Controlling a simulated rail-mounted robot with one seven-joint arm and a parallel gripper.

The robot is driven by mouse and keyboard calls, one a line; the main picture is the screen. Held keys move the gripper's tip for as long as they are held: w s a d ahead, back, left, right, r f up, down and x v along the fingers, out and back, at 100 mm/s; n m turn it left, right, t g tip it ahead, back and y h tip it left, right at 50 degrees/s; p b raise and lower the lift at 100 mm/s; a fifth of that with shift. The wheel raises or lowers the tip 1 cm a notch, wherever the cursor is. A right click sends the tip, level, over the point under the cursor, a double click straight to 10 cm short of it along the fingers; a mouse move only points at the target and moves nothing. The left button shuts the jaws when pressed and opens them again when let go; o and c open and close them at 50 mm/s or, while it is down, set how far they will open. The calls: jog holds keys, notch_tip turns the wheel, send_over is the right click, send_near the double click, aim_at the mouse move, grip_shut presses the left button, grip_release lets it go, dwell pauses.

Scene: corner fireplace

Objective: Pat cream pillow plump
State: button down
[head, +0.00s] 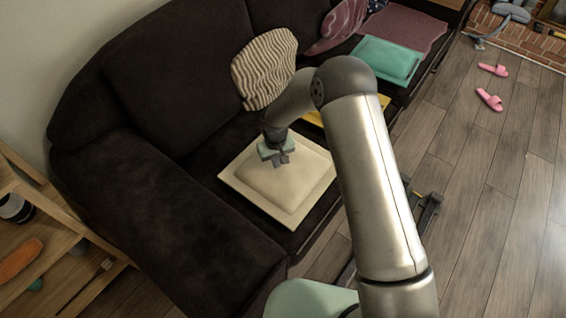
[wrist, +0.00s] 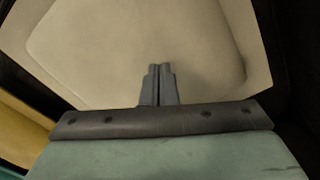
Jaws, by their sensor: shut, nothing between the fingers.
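The cream pillow (head: 271,186) lies flat on the seat of the dark sofa. It is square, with a raised middle and a flat rim. My gripper (head: 283,161) is over the pillow's back part, fingers pointing down. In the wrist view, the cream pillow (wrist: 125,45) fills most of the upper picture. The fingers of my gripper (wrist: 158,68) are together, empty, and seen against its surface. I cannot tell whether the fingertips touch the cloth.
The dark sofa (head: 130,180) has an armrest left of the pillow. A striped pillow (head: 263,68) leans on the backrest. A yellow item (head: 313,118) and a teal pillow (head: 386,60) lie farther along. Pink slippers (head: 489,99) are on the open floor. A wooden shelf (head: 60,225) stands at left.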

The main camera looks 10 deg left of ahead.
jog(key=shift+f+b, duration=0.3)
jog(key=shift+f, duration=0.3)
jog(key=shift+w+d+r, duration=0.35)
jog(key=shift+w+r, duration=0.35)
jog(key=shift+w, duration=0.15)
jog(key=shift+w+d+r, duration=0.35)
jog(key=shift+w+r, duration=0.35)
jog(key=shift+w, duration=0.1)
jog(key=shift+f, duration=0.1)
